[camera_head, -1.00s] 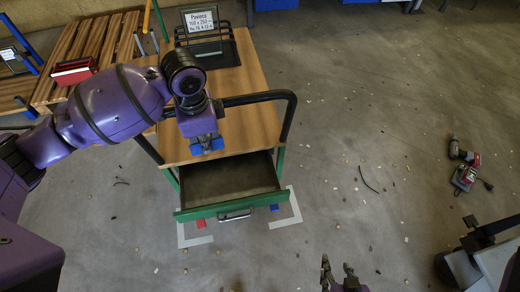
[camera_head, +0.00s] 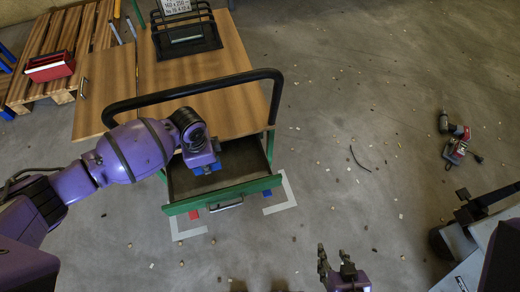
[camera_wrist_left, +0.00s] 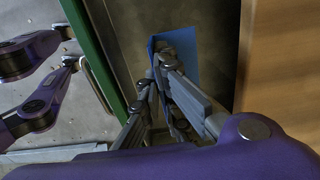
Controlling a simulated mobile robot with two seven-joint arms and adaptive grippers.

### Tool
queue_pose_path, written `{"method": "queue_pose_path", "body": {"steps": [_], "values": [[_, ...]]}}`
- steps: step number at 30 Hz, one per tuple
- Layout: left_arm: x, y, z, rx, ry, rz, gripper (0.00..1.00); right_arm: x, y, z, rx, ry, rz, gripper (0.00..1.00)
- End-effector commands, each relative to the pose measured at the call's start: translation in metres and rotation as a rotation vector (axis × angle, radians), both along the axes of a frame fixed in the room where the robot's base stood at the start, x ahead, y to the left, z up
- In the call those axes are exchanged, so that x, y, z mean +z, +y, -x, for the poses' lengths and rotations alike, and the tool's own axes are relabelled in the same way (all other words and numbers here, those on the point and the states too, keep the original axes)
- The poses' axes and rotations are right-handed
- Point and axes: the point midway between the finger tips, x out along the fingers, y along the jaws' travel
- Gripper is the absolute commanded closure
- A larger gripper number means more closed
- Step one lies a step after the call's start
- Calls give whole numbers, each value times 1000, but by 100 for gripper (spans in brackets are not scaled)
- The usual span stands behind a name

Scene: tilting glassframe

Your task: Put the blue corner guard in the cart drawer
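The blue corner guard (camera_head: 208,168) is at the fingertips of my left gripper (camera_head: 205,163), in or just over the open cart drawer (camera_head: 237,188). In the left wrist view the guard (camera_wrist_left: 184,55) shows as a blue folded sheet beside and behind the fingers (camera_wrist_left: 158,75), which appear closed on it. The fingers hide part of it. Whether it touches the drawer floor cannot be told. My right gripper (camera_head: 336,262) is empty, its fingers apart, above the floor at the bottom of the head view.
The cart's wooden top (camera_head: 215,108) and black handle (camera_head: 190,90) stand behind the drawer. A black rack (camera_head: 185,33) sits on the cart. A red box (camera_head: 50,66) lies on a pallet at left. A drill (camera_head: 453,128) lies on the floor at right.

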Motion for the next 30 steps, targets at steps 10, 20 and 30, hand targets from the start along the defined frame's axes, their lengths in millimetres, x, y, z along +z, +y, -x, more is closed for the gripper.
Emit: {"method": "queue_pose_path", "body": {"steps": [10,20,30], "values": [[-35,1,1,1,2,-1,100,-6,-1,5,0,11,2,60],[-66,0,1,0,0,0,100,-13,-1,10,1,23,3,60],[-70,1,1,0,1,-1,94,-14,-1,10,-1,22,3,60]]}}
